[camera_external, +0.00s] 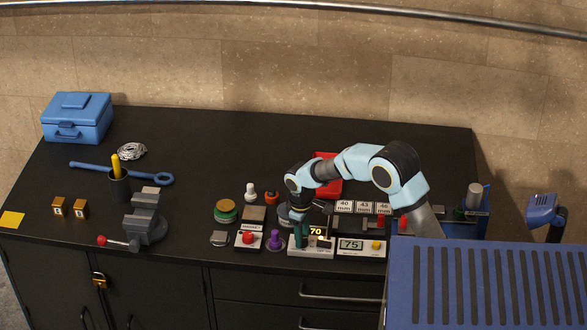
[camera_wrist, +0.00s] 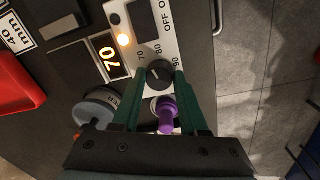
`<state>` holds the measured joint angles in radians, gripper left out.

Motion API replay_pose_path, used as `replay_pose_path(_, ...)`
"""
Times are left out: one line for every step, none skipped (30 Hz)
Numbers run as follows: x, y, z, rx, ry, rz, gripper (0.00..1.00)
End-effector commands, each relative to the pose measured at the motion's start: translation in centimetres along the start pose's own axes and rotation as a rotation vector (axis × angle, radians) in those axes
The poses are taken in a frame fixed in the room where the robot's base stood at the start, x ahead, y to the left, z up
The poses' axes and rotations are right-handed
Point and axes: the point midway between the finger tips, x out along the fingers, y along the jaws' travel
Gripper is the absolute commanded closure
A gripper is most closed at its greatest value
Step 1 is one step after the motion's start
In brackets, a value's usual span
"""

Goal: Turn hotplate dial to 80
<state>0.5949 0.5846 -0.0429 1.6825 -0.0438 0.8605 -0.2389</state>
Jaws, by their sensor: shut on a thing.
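The hotplate's white control panel (camera_wrist: 172,36) carries a dark round dial (camera_wrist: 160,73) with the marks 70, 80 and 90 around it. The dial's exact pointer direction is hard to tell. An orange display (camera_wrist: 112,57) beside it reads 70; it also shows in the external view (camera_external: 316,231). My gripper (camera_wrist: 161,75) has its two green fingers shut on the dial, one on each side. In the external view my gripper (camera_external: 298,240) points down at the left part of the panel and hides the dial.
A purple-handled piece (camera_wrist: 166,112) stands close to the dial, seen between my fingers. A device with a green display reading 75 (camera_external: 351,245) stands right of the hotplate panel. A red-buttoned box (camera_external: 248,238) is to the left. The table's front edge is near.

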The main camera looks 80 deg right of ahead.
Motion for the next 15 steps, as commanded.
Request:
replay_pose_path(-0.13, -0.06, -0.07, 0.041, -0.002, 0.001, 1.0)
replay_pose_path(-0.12, -0.06, -0.08, 0.067, -0.004, 0.001, 1.0)
replay_pose_path(-0.12, -0.07, -0.09, 0.103, -0.006, 0.001, 1.0)
replay_pose_path(-0.11, -0.07, -0.1, 0.129, -0.007, 0.001, 1.0)
replay_pose_path(-0.11, -0.06, -0.11, 0.155, -0.008, 0.001, 1.0)
replay_pose_path(-0.11, -0.04, -0.11, 0.189, -0.01, 0.001, 1.0)
replay_pose_path(-0.11, -0.04, -0.12, 0.213, -0.011, 0.001, 1.0)
replay_pose_path(-0.12, -0.06, -0.14, 0.235, -0.012, 0.001, 1.0)
replay_pose_path(-0.12, -0.08, -0.15, 0.264, -0.014, 0.001, 1.0)
replay_pose_path(-0.13, -0.08, -0.16, 0.285, -0.015, 0.001, 1.0)
replay_pose_path(-0.13, -0.07, -0.17, 0.304, -0.016, 0.001, 1.0)
replay_pose_path(-0.13, -0.04, -0.17, 0.33, -0.017, 0.001, 1.0)
replay_pose_path(-0.13, -0.02, -0.17, 0.348, -0.018, 0.001, 1.0)
replay_pose_path(-0.12, -0.02, -0.17, 0.365, -0.019, 0.001, 1.0)
replay_pose_path(-0.12, -0.03, -0.18, 0.385, -0.02, 0.0, 1.0)
